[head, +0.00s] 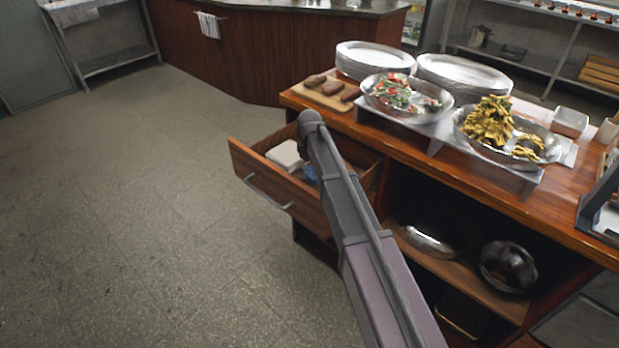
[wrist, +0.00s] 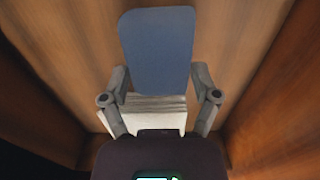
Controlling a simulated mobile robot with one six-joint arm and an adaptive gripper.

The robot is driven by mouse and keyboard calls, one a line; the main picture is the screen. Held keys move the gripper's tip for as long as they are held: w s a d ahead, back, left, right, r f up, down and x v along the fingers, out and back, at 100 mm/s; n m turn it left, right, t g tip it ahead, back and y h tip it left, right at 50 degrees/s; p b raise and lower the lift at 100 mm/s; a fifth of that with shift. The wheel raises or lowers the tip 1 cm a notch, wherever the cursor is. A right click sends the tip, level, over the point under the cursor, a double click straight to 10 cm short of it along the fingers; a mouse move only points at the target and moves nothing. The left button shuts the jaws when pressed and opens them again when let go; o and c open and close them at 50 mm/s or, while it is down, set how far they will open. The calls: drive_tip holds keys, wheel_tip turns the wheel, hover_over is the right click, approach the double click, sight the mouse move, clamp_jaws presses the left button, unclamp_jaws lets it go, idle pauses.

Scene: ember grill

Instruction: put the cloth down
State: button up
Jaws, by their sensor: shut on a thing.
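A blue folded cloth (wrist: 158,48) is held between the two grey fingers of my gripper (wrist: 159,84) in the wrist view. The fingers are shut on its sides. A small blue part of it shows beside my arm in the head view (head: 309,174). My gripper is inside the open wooden drawer (head: 262,187) and is mostly hidden behind my arm in the head view. A white folded stack (head: 286,154) lies in the drawer, and it shows below the cloth in the wrist view (wrist: 155,115). I cannot tell whether the cloth touches the drawer bottom.
The counter above holds a cutting board (head: 318,97) with brown food, a salad bowl (head: 385,108), a bowl of yellow food (head: 465,144) and stacked plates (head: 375,52). Metal bowls (head: 508,262) sit on the shelf below. The floor at left is clear.

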sight(310, 171)
drive_tip(key=shift+f+b, duration=0.7)
drive_tip(key=shift+f, duration=0.3)
drive_tip(key=shift+f, duration=0.15)
drive_tip(key=o, duration=0.8)
drive_tip(key=shift+o, duration=0.2)
drive_tip(key=shift+r, duration=0.2)
wheel_tip(310, 171, up, 12)
drive_tip(key=p, duration=1.2)
drive_tip(key=shift+s+d, duration=0.1)
